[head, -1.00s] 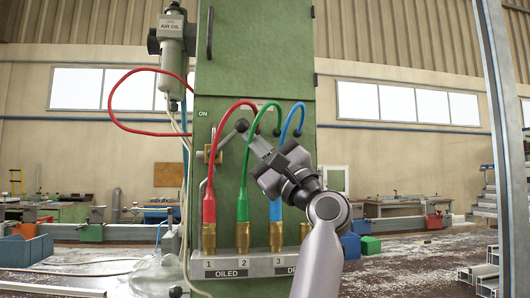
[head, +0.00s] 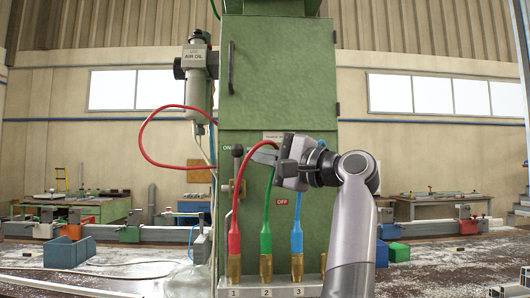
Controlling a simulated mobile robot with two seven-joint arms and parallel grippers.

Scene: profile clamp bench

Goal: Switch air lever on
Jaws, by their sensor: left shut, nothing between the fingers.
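The air lever (head: 237,168) is on the left front edge of the green cabinet, with a black knob (head: 237,150) on top and a brass valve body (head: 229,187) at its foot. It stands nearly upright, its knob beside the ON label (head: 227,148). The red OFF label (head: 281,202) is lower right. My left gripper (head: 253,153) is shut and empty, its fingertips close to the right of the knob. I cannot tell whether they touch it. The gripper hides upper parts of the hoses. My right gripper is out of view.
Red (head: 234,225), green (head: 266,220) and blue (head: 297,235) hoses rise from brass fittings in front of the cabinet (head: 275,85), just below my gripper. An AIR OIL unit (head: 188,85) hangs at the upper left with a looping red hose. Benches stand behind.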

